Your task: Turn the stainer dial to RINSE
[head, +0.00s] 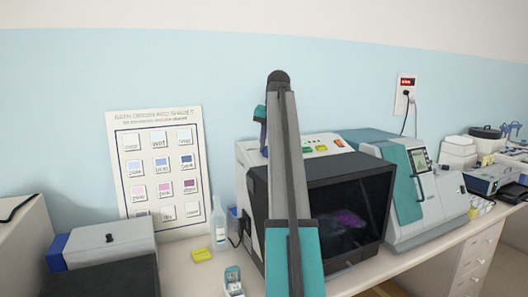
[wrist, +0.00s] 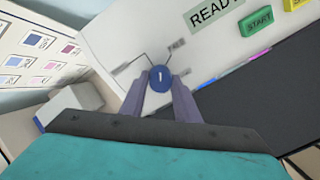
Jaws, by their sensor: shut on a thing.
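The stainer is a white machine (head: 250,180) with a dark front window, partly behind my arm in the head view. Its dial (wrist: 160,73) is a round blue knob with a short white mark, which points roughly up in the wrist view. Thin lines run from the dial to small grey labels (wrist: 177,44), too blurred to read, so I cannot tell which is RINSE. My gripper (wrist: 160,85) is shut on the dial, with a purple finger on each side. In the head view the dial is hidden.
A READY display (wrist: 216,12), a green START button (wrist: 255,22) and a yellow button (wrist: 297,4) are on the panel. A shade chart (head: 160,170) leans on the wall.

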